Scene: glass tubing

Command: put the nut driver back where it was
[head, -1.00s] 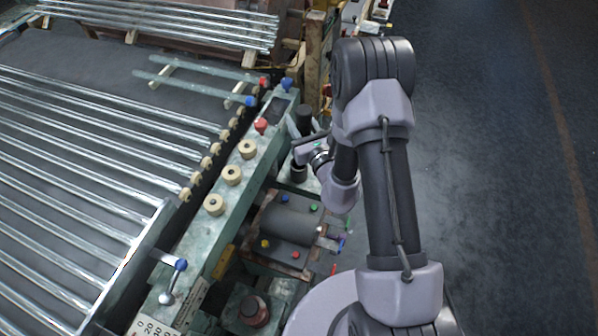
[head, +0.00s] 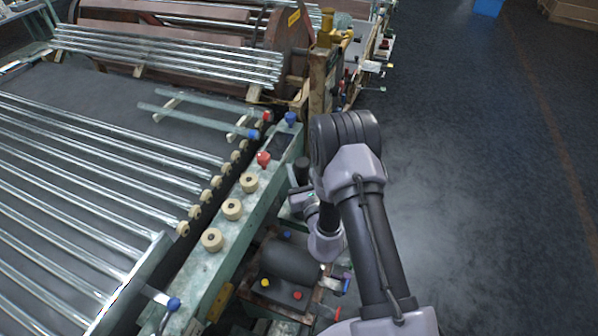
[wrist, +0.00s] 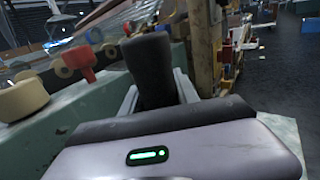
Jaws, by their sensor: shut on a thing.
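The nut driver shows as a thick black handle (wrist: 149,68) standing nearly upright between the grey fingers of my gripper (wrist: 155,98) in the wrist view. My gripper is shut on it. Its lower part is hidden behind the gripper body. In the head view the black handle (head: 302,170) rises from my gripper (head: 301,190), just right of the green machine rail. I cannot make out a place where the nut driver was kept.
The green rail (head: 213,262) carries cream rollers (head: 233,209), a red knob (head: 263,159) and a blue knob (head: 291,118). Glass tubes (head: 95,190) lie left of it. A dark cylinder (head: 290,262) with coloured knobs sits below my gripper. Open floor (head: 480,200) lies right.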

